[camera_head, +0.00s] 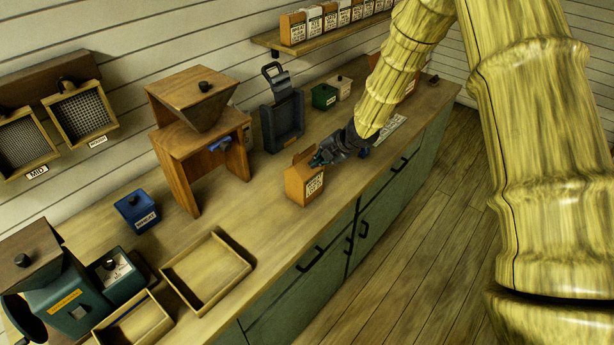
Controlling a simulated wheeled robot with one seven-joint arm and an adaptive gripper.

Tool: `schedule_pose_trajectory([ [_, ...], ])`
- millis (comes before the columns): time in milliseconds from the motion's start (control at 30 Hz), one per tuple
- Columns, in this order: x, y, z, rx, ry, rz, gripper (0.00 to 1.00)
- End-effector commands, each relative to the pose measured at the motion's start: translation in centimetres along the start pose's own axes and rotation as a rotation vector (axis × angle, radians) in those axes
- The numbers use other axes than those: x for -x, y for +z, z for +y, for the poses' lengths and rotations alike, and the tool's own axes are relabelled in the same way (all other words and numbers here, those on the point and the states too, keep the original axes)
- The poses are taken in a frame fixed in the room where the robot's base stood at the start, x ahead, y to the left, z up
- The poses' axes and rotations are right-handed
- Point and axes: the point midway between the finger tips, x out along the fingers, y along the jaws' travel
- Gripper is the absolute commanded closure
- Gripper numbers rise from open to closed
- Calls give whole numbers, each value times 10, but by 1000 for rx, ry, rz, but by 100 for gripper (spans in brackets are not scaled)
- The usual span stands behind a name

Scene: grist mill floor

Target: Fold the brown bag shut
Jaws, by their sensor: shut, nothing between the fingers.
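The brown bag (303,187) stands upright on the wooden counter, near its front edge, with a white printed label on its front. A flap at its top stands up toward the back, so the top looks open. My gripper (317,161) is at the bag's upper right edge, shut with nothing in it. It seems to touch or nearly touch the top of the bag; I cannot tell which. My wrist and arm come in from the upper right and hide part of the counter behind.
A wooden hopper stand (176,137) is left of the bag, with a dark metal stand (282,115) behind it. An empty wooden tray (207,271) lies at the front left. A blue box (137,212) is farther left. A shelf of small bags (322,42) hangs above. Bare counter surrounds the bag's left side.

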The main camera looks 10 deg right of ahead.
Motion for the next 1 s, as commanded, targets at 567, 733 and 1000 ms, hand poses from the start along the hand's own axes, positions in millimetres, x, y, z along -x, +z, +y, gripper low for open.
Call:
schedule_pose_trajectory([
  [567,27,0,-10,-1,-1,0,100],
  [733,37,0,-13,0,0,0,100],
  [1000,51,0,-19,-1,0,0,100],
])
